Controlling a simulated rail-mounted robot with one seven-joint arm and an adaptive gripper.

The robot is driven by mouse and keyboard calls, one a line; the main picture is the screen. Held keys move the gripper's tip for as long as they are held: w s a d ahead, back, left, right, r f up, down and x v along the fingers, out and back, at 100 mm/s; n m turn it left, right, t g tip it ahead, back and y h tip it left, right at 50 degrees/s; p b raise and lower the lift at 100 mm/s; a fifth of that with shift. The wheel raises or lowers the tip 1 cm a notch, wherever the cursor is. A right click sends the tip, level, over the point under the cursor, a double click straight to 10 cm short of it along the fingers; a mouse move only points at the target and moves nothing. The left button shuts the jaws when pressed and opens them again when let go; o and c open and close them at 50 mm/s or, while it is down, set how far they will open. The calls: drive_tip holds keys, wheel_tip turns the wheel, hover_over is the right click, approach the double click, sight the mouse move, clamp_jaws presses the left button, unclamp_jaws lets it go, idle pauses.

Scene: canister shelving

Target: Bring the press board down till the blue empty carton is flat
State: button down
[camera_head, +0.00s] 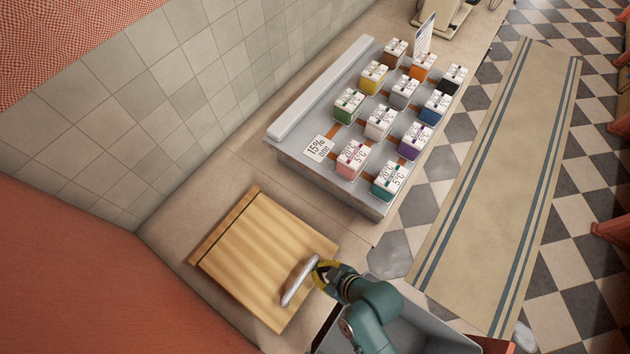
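The press board (262,245) is a pale wooden board on the counter at the lower left, with a dark line along its far left edge. It looks lying low and nearly level; any gap under it is hidden. A metal bar handle (293,290) is on its near right part. My gripper (320,273), with yellow and dark fingers, is at the upper right side of the handle, touching or very close. Whether its fingers close around the bar is unclear. A blue carton (434,109) stands upright in the rack; whether it is empty, or another blue carton is under the board, cannot be seen.
A grey rack (285,157) holds several coloured cartons and a "15%" card (318,149) beyond the board. A grey bin (420,335) stands below my arm. A tiled wall (190,85) borders the counter. A striped runner (500,190) lies on the checkered floor at right.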

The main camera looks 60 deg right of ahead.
wheel_tip(320, 180, up, 4)
drive_tip(key=p, duration=0.4)
drive_tip(key=shift+r+p, duration=0.2)
drive_tip(key=shift+p, duration=0.15)
drive_tip(key=s+b+v, duration=0.1)
drive_tip(key=v, duration=0.8)
drive_tip(key=shift+s, duration=0.15)
drive_tip(key=shift+f, duration=0.1)
